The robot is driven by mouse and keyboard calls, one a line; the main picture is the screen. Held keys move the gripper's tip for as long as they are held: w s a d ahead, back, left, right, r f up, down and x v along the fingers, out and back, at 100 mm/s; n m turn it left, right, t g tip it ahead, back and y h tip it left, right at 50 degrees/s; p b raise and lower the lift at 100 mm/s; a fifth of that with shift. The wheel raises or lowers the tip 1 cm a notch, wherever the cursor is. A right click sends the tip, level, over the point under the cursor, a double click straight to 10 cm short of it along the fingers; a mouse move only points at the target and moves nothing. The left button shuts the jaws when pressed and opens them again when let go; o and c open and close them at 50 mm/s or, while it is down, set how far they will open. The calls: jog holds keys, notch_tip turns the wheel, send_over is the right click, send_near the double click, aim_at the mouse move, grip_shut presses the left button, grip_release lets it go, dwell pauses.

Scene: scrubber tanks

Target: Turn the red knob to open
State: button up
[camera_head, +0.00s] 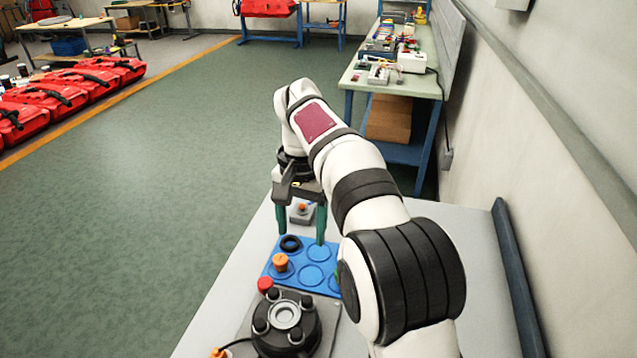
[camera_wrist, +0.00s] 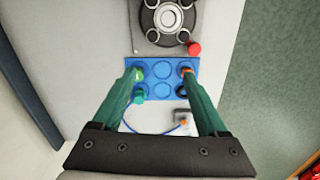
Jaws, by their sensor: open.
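The red knob (camera_head: 264,284) is a small red cap between the blue tray and the black round device. It also shows in the wrist view (camera_wrist: 194,48), beside the corner of the device's grey plate. My gripper (camera_head: 301,230) has two green fingers spread wide and holds nothing. In the wrist view, my gripper (camera_wrist: 162,75) points down with its fingertips over the blue tray, on either side of its middle. The red knob lies outside the fingers, past the tip of the right-hand one. The height of the fingertips above the tray is hard to tell.
The blue tray (camera_head: 315,253) has round recesses holding an orange piece (camera_head: 280,262), a black ring (camera_head: 291,243) and green pieces (camera_wrist: 139,92). The black device (camera_head: 288,337) carries several upright posts. A small grey box (camera_wrist: 181,117) with an orange button and blue cable sits beyond the tray.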

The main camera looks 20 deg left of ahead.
jog(key=n, duration=0.1)
send_near(264, 284)
notch_tip(264, 284, down, 9)
jog(key=shift+s+a+f, duration=0.1)
jog(key=shift+f, duration=0.05)
grip_shut()
